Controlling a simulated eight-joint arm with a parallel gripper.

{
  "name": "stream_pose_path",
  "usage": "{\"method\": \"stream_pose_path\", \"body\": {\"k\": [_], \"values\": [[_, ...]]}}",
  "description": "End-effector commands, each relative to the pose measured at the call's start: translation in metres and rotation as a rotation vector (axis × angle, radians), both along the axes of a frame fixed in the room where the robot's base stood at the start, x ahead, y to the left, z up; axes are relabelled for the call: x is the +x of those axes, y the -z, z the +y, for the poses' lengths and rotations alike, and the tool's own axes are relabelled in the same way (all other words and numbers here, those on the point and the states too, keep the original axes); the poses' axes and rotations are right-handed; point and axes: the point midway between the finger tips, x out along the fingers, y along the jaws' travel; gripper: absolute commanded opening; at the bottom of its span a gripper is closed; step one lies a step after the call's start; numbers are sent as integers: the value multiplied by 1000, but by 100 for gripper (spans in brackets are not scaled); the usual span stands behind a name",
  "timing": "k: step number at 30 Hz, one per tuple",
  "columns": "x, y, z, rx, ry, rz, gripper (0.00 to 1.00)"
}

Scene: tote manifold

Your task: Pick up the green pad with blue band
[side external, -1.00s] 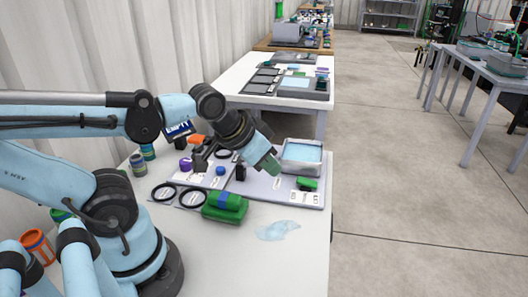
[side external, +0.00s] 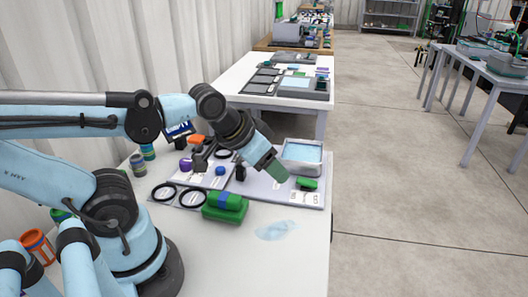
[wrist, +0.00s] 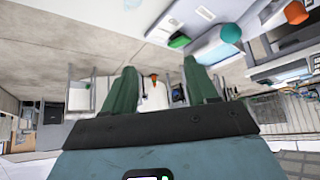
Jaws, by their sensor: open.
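The green pad with a blue band (side external: 225,207) lies on the white table, in front of the board, in the side view. My gripper (side external: 277,171) is above the board, to the right of the pad and higher than it, pointing down and right. In the wrist view my gripper's two green fingers (wrist: 157,70) are spread apart with nothing between them. I cannot make out the banded pad in the wrist view.
Black rings (side external: 192,198) lie left of the pad. A pale blue cloth-like patch (side external: 277,231) lies in front. The table front is otherwise largely clear.

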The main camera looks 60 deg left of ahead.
Motion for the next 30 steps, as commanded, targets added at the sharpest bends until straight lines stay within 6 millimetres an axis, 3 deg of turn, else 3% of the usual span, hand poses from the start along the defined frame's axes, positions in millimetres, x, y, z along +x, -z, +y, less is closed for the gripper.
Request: {"method": "stream_pose_path", "body": {"k": [1, 8, 20, 30], "values": [[0, 0, 0, 0, 0, 0, 66], [0, 0, 0, 0, 0, 0, 99], [-4, 3, 10, 57, 50, 56, 99], [-47, 15, 62, 267, 497, 431, 99]]}}
